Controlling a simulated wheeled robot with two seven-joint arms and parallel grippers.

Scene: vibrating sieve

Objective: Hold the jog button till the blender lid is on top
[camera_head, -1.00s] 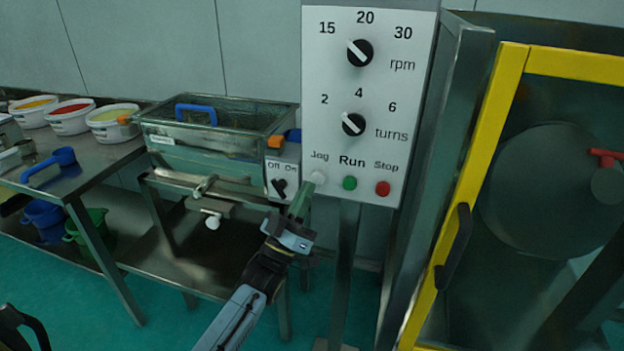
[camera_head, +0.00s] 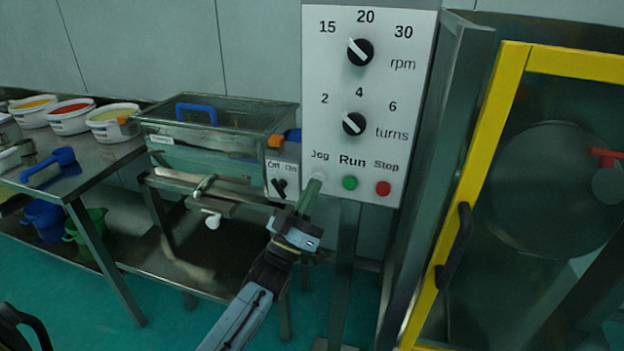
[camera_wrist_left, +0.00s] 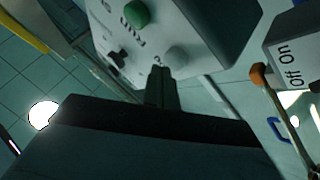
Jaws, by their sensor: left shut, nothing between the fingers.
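The pale Jog button (camera_head: 319,176) is at the lower left of the white control panel. My left gripper (camera_head: 310,190) is shut and empty, its fingertips at the Jog button and partly over it. In the left wrist view the shut fingers (camera_wrist_left: 159,75) point at the panel just beside the grey Jog button (camera_wrist_left: 177,55). I cannot tell whether the button is pressed. The blender drum (camera_head: 530,190) shows dimly behind the yellow-framed door. A round grey part with a red handle (camera_head: 606,157) is at its right; I cannot tell if this is the lid. My right gripper is out of view.
The green Run button (camera_head: 349,183) and red Stop button (camera_head: 383,188) are close to the right of Jog. An Off/On switch box (camera_head: 284,180) is close to the left. The sieve (camera_head: 215,140) and a steel table (camera_head: 100,160) with tubs stand further left.

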